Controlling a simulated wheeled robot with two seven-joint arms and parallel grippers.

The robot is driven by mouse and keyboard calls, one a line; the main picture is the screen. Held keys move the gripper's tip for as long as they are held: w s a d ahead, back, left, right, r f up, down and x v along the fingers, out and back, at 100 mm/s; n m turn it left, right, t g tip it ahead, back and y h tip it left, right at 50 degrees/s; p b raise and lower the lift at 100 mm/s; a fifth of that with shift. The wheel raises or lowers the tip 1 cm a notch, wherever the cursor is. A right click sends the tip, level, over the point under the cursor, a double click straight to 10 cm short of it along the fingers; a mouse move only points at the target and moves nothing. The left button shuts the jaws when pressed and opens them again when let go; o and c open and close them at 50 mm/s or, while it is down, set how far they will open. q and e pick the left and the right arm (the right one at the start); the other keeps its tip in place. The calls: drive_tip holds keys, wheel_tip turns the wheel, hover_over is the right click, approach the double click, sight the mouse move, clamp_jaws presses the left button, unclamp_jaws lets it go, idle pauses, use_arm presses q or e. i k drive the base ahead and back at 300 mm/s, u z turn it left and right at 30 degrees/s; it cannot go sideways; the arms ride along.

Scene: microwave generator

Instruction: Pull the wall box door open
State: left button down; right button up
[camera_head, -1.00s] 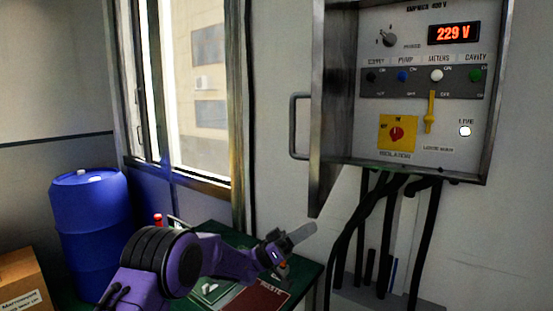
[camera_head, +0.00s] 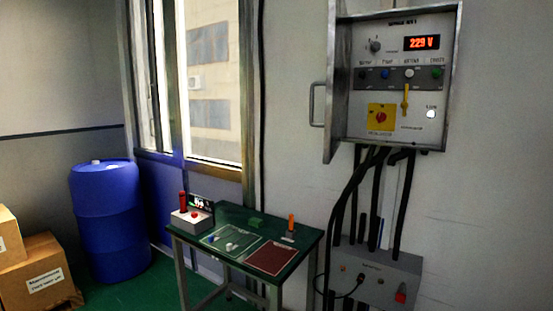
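The grey metal wall box (camera_head: 395,80) hangs on the wall at the upper right. Its door (camera_head: 337,85) stands swung open to the left, seen nearly edge-on, with a grey bar handle (camera_head: 315,104) on its left side. The inner panel shows a red 229 V display (camera_head: 422,43), a row of coloured switches, a yellow lever (camera_head: 405,98) and a red knob on a yellow plate (camera_head: 381,117). Neither of my grippers is in view.
A green table (camera_head: 310,238) with a small control box (camera_head: 192,216) and mats stands left of the wall box. Black cables run down to a lower grey box (camera_head: 372,275). A blue barrel (camera_head: 107,220) and cardboard boxes (camera_head: 45,277) stand at left.

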sight(338, 16)
drive_tip(key=u, duration=0.4)
drive_tip(key=k, duration=0.2)
drive_tip(key=z, duration=1.3)
drive_tip(key=i, duration=0.65)
drive_tip(key=z, duration=0.3)
